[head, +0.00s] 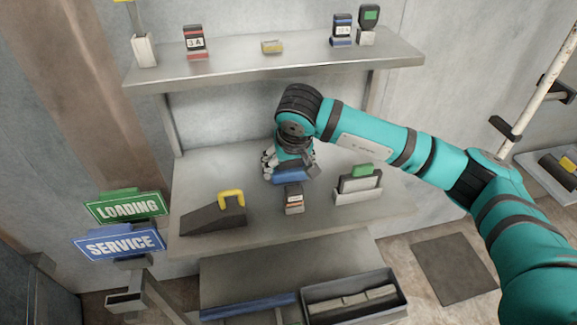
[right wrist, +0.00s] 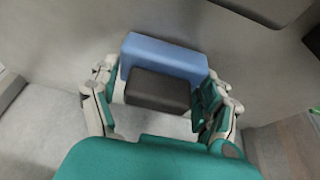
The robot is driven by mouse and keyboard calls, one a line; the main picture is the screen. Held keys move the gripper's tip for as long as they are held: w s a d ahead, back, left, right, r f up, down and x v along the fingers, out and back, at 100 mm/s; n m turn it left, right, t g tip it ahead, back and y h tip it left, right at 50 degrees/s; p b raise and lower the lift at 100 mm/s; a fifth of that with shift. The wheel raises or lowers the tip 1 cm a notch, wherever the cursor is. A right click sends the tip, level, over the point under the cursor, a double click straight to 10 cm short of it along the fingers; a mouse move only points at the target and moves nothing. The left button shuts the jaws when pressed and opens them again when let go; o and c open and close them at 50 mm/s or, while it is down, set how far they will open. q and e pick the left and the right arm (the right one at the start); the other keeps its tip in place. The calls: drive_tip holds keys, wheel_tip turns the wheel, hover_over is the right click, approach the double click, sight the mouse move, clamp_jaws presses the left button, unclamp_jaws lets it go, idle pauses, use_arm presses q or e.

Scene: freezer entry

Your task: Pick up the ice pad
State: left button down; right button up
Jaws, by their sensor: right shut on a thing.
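The ice pad (head: 291,178) is a blue slab at the back of the middle shelf in the head view, partly hidden by my right gripper (head: 287,162). In the right wrist view the blue pad (right wrist: 165,55) has a dark grey block (right wrist: 160,92) on its near side. My right gripper (right wrist: 160,98) is around it, with a finger on each side, shut on it. I cannot tell whether the pad is lifted off the shelf. My left gripper is not in view.
On the middle shelf (head: 330,215) stand a dark wedge with a yellow handle (head: 212,217), a small labelled device (head: 294,199) and a holder with a green-topped item (head: 358,186). An upper shelf (head: 270,70) runs above. LOADING (head: 127,208) and SERVICE (head: 120,243) signs stand left.

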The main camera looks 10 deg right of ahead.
drive_tip(key=shift+s+r, duration=0.15)
drive_tip(key=shift+r, duration=0.45)
wheel_tip(320, 180, up, 6)
drive_tip(key=shift+f+p, duration=0.1)
drive_tip(key=shift+p, duration=0.45)
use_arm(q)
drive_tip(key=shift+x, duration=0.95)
use_arm(e)
drive_tip(key=s, duration=1.9)
drive_tip(key=shift+s, duration=0.35)
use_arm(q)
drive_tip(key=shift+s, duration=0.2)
use_arm(e)
drive_tip(key=o, duration=0.6)
drive_tip(key=c, duration=0.5)
